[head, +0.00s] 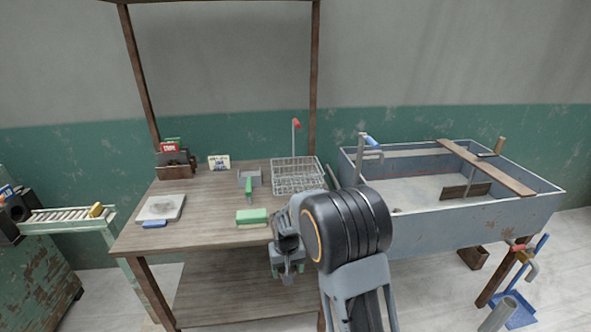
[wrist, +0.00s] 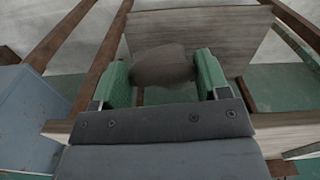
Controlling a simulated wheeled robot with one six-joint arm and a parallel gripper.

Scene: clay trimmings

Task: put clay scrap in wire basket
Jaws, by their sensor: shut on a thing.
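The clay scrap (wrist: 163,66) is a dull brown lump in the wrist view. My gripper (wrist: 165,75) is shut on it, with a green finger on each side. In the head view my gripper (head: 287,272) hangs at the front right edge of the table, and the scrap cannot be made out there. The wire basket (head: 297,172) stands at the back right of the table, beyond my gripper.
A large metal sink (head: 450,225) stands on the right. The middle of the table is mostly clear.

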